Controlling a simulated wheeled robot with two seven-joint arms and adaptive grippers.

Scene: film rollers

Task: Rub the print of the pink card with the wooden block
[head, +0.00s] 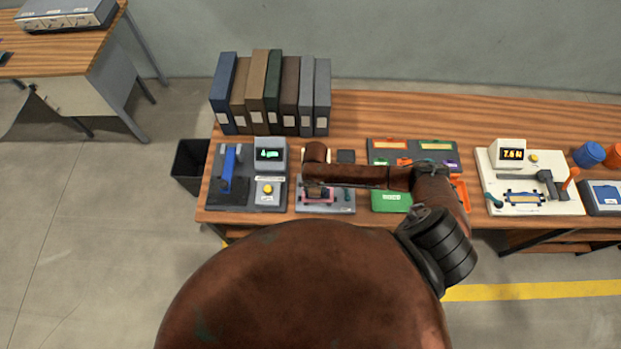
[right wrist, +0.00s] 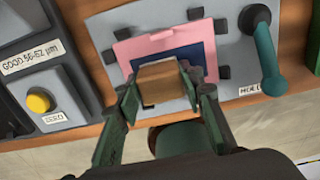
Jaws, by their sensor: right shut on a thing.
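The pink card (right wrist: 150,46) lies on a grey plate (right wrist: 100,32) between several small dark stops in the right wrist view. A dark blue print (right wrist: 195,56) shows inside its border. My right gripper (right wrist: 158,88) is shut on the wooden block (right wrist: 160,80), which is over the near edge of the card and hides part of the print. I cannot tell whether the block touches the card. In the head view the pink card (head: 318,195) is partly hidden by my right arm and gripper (head: 316,186). My left gripper is not in view.
A teal lever (right wrist: 264,52) stands at the plate's right side. A gauge with a yellow button (head: 267,190) is to the left. Binders (head: 270,92) stand behind. Green and orange trays (head: 390,201) and a white tester (head: 530,200) are to the right.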

